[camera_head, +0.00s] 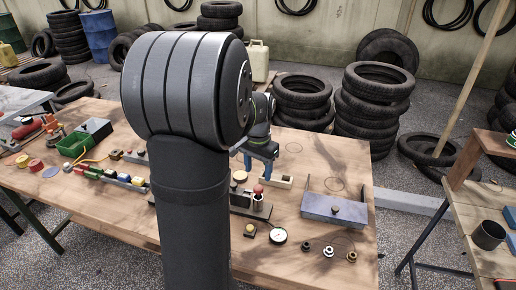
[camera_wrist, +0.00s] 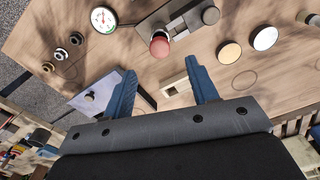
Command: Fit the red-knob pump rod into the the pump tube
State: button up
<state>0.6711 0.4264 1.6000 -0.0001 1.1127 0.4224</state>
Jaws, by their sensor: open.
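The red knob (camera_wrist: 160,46) shows in the wrist view just beyond my gripper (camera_wrist: 160,67). My gripper is open, with its two blue fingers apart and nothing seen between them. In the head view the red knob (camera_head: 258,188) stands above a short metal cylinder (camera_head: 258,200) on a dark base. My gripper (camera_head: 260,165) is above and behind it there, partly hidden by my arm. I cannot tell which metal part is the pump tube, or how the rod sits in it.
A round gauge (camera_head: 278,236) and several small fittings (camera_head: 328,251) lie in front. A blue-grey block (camera_head: 335,208) with a dark knob stands to the right. A row of coloured blocks (camera_head: 110,176) lies left. A pale slotted block (camera_head: 274,181) is close by my gripper.

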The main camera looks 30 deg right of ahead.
aim_at(258, 187)
notch_tip(258, 187, up, 8)
jog(key=shift+r, duration=0.2)
dwell(0.5)
notch_tip(258, 187, down, 18)
jog(key=shift+r, duration=0.5)
dwell(0.3)
notch_tip(258, 187, up, 17)
notch_tip(258, 187, down, 17)
jog(key=shift+f, duration=0.1)
notch_tip(258, 187, up, 4)
jog(key=shift+r, duration=0.7)
